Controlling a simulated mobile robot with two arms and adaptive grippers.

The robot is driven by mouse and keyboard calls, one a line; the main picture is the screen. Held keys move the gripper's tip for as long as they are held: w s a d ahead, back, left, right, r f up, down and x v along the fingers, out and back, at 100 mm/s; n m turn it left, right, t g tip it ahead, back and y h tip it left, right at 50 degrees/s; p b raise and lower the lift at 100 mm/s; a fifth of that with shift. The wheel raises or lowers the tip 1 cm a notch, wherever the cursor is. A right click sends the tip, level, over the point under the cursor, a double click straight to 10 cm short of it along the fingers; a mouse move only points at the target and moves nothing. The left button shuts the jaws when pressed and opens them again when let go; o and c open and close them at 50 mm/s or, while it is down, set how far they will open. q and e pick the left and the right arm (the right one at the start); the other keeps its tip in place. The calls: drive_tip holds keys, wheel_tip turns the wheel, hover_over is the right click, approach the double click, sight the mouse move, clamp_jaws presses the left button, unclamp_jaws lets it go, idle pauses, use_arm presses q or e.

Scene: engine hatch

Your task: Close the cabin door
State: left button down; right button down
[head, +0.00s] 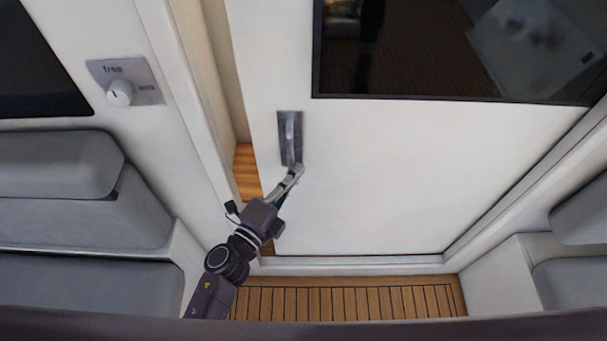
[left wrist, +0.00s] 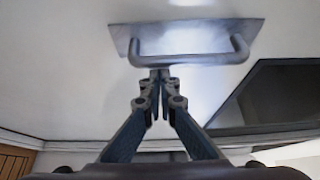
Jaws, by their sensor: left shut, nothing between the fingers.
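The white cabin door (head: 390,185) fills the middle of the head view, with a dark window in its upper part. A narrow gap showing wood is open between the door's left edge and the frame. The metal door handle (head: 290,138) is a bar on a plate near that edge. My left gripper (head: 298,170) is shut and empty, its tips at the handle's lower end. In the left wrist view the handle (left wrist: 190,50) spans above the closed fingertips (left wrist: 160,74); whether they touch it I cannot tell. My right gripper is not in view.
The door frame (head: 190,85) stands left of the gap. A wall panel with a knob (head: 120,92) is further left. Grey cushioned seats (head: 60,215) flank the doorway on both sides. Slatted wooden floor (head: 350,301) lies in front of the door.

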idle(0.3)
use_arm(q)
drive_tip(key=a, duration=1)
drive_tip(key=shift+a, duration=0.15)
drive_tip(key=shift+w, duration=0.1)
drive_tip(key=shift+a, duration=0.1)
